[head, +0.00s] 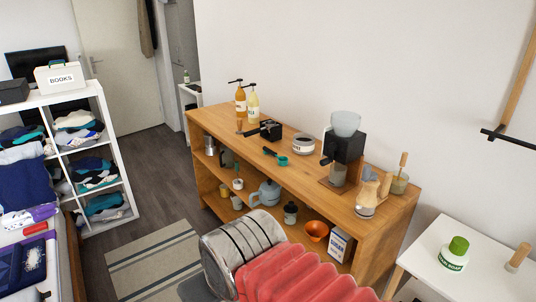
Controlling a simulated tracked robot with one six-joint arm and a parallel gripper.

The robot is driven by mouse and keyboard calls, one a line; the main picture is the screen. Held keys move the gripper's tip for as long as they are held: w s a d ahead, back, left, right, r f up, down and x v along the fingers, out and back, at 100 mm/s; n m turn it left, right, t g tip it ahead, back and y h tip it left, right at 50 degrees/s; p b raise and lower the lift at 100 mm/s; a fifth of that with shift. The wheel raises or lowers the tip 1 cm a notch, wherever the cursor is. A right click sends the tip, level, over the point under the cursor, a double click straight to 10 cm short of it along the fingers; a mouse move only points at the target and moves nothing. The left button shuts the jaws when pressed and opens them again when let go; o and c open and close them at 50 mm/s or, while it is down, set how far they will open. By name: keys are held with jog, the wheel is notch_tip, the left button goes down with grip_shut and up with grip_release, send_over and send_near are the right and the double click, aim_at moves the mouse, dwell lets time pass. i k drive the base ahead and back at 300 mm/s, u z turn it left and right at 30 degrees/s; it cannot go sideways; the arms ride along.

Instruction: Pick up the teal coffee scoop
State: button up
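The teal coffee scoop (282,160) lies on top of the wooden sideboard (228,147), near the middle of its length. Its small round bowl is teal and a dark handle reaches from it to the upper left. It lies just left of a white round tin with a dark band. My arm, with a silver part and a red ribbed part, fills the bottom middle of the head view. No gripper fingers show, so I cannot see what they hold.
Around the scoop stand a tin (303,144), a black box-like device (270,130), two pump bottles (247,103) and a coffee grinder (343,150). Shelves below hold a blue-grey teapot (267,194) and an orange bowl (316,231). A white table (470,275) is at right.

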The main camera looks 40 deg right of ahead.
aim_at(274, 155)
jog(key=i, duration=3.2)
jog(key=z, duration=2)
